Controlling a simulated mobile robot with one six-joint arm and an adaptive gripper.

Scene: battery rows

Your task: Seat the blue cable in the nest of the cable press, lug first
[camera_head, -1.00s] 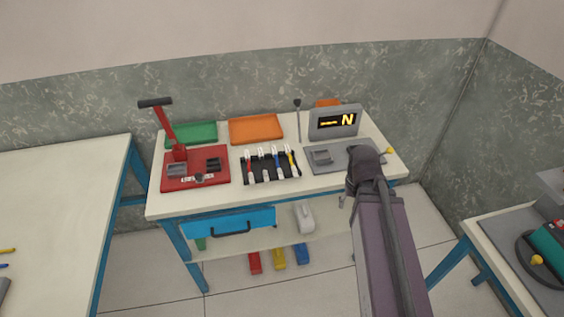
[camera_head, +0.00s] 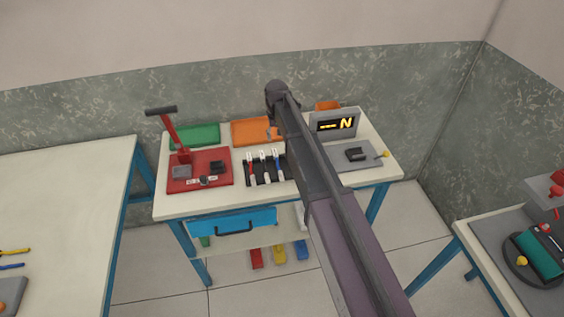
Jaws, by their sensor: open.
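The blue cable (camera_head: 277,157) stands in the black cable rack (camera_head: 251,178) at the middle of the bench, among other cables. The cable press (camera_head: 214,184) is at the left of the bench, with a red base, a red lever and a black handle. Dark and grey blocks sit on its base; I cannot tell which is the nest. My gripper (camera_head: 273,133) is mostly hidden by my wrist and arm; a small part shows at the orange tray, behind the rack in the picture. It is open, and I see nothing held. My arm hides the rack's right end.
Green (camera_head: 194,135) and orange (camera_head: 249,132) trays lie at the back. A grey display (camera_head: 336,124) reading "--- N" stands on the right, with a grey plate (camera_head: 342,164) before it. The press lever rises on the left. Other tables flank the bench.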

